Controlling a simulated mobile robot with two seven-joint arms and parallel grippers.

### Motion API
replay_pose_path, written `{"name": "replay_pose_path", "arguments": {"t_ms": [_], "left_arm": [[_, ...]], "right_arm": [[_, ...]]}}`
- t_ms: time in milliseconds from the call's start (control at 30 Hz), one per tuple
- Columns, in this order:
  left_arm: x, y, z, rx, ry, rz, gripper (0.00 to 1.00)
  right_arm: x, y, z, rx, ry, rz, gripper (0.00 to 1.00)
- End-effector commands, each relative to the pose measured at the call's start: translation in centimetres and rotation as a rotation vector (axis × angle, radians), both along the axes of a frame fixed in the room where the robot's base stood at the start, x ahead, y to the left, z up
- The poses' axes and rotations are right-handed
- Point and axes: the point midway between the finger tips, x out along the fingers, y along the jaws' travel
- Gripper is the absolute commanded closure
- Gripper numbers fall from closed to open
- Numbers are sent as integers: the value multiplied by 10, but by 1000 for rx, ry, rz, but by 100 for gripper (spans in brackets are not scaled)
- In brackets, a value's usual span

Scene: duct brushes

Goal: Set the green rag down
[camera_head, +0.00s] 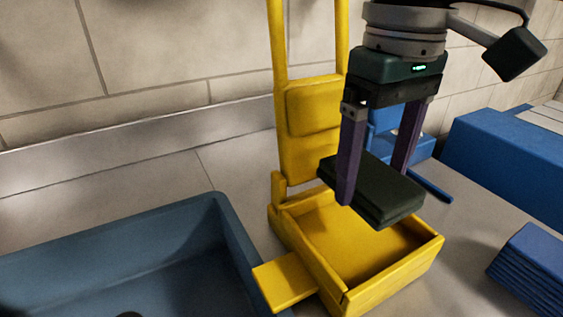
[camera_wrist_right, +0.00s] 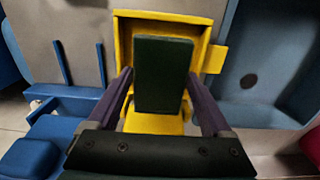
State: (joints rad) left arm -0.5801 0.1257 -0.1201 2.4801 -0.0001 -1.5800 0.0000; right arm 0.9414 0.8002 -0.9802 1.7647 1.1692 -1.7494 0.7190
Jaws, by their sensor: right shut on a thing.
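The green rag (camera_head: 372,190) is a dark green, folded, flat block, held about level in the head view. My right gripper (camera_head: 376,178) is shut on it, one purple finger at each side. The rag hangs above the open yellow tray (camera_head: 352,290), apart from its floor as far as I can tell. In the right wrist view the rag (camera_wrist_right: 163,72) lies between the two fingers, with the yellow tray (camera_wrist_right: 122,45) behind and around it. My left gripper is in neither view.
A yellow back panel and posts (camera_head: 312,108) rise behind the tray. A blue basin (camera_head: 222,225) lies left of it. A large blue box (camera_head: 508,160), a blue stack (camera_head: 535,268) and a blue stand (camera_head: 428,148) are at the right. Grey counter shows between them.

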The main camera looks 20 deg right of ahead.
Motion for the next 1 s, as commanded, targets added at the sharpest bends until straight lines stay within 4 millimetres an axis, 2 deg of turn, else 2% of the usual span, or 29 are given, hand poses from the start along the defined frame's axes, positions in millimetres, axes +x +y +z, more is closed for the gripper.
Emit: {"name": "replay_pose_path", "arguments": {"t_ms": [33, 100, 267, 500, 900, 933, 1000], "left_arm": [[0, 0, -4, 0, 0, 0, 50], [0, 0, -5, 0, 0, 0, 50], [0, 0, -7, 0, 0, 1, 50], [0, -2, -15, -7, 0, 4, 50], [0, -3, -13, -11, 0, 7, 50], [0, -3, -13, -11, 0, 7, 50], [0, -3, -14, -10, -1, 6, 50]], "right_arm": [[-1, 0, -13, -1, 3, 0, 61], [0, 0, -22, 0, 1, 0, 61], [0, 0, -36, -1, 1, -1, 61], [0, 0, -71, 0, 1, 0, 61], [0, 0, -75, 0, -1, 0, 61], [0, 0, -76, 0, -2, 0, 15], [0, 0, -75, 0, -2, 1, 7]]}}
